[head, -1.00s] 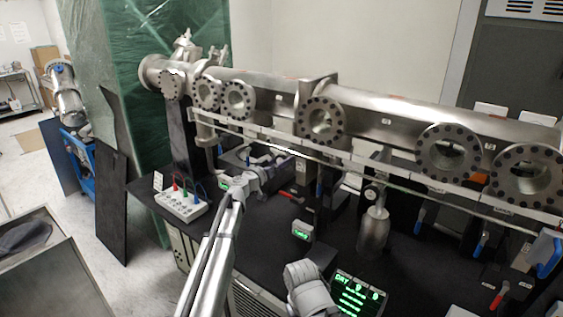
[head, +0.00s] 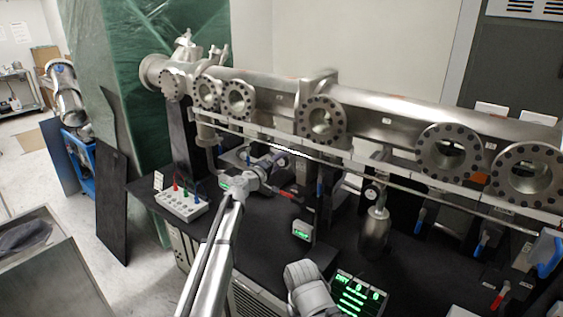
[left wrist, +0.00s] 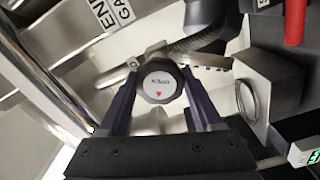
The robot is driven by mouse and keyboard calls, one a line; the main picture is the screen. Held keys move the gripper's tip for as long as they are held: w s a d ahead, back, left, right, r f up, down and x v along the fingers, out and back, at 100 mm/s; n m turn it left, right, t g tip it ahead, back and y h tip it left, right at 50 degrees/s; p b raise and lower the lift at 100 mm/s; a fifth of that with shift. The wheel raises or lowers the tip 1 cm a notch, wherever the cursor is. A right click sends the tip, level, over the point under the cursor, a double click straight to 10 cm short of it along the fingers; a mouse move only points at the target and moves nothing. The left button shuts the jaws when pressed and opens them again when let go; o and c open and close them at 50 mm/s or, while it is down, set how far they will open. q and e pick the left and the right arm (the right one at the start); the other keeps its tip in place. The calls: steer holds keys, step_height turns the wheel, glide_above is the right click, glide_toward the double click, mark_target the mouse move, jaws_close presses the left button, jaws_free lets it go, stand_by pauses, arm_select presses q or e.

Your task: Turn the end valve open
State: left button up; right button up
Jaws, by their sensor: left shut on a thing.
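The end valve's knob (left wrist: 158,86) is dark and many-sided, with a white cap face bearing small print and a red mark, in the left wrist view. The purple fingers of my left gripper (left wrist: 160,76) lie on either side of it and are shut on it. In the head view my left gripper (head: 276,162) is small, below the long steel pipe, and the knob is too small to make out. A tag starting "END GA" (left wrist: 108,14) is beside the valve. How far the valve is turned cannot be told. My right gripper is not in view.
The large steel pipe (head: 395,108) with round flanges runs above the black bench (head: 225,225). A thin rail (head: 400,183) runs in front of it. A white box with coloured plugs (head: 181,207), a green display (head: 360,293) and a red handle (left wrist: 294,22) are nearby.

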arm_select(q)
steer(key=n, duration=0.6)
steer(key=shift+f+n, duration=0.1)
steer(key=shift+n, duration=0.2)
steer(key=n, duration=0.5)
steer(key=shift+f, duration=0.1)
steer(key=n, duration=0.6)
steer(key=shift+s+n, duration=0.1)
steer(key=shift+n, duration=0.2)
steer(key=n, duration=0.5)
steer(key=shift+s+d+n, duration=0.1)
steer(key=shift+d+n, duration=0.05)
steer(key=shift+n, duration=0.15)
steer(key=o, duration=1.4)
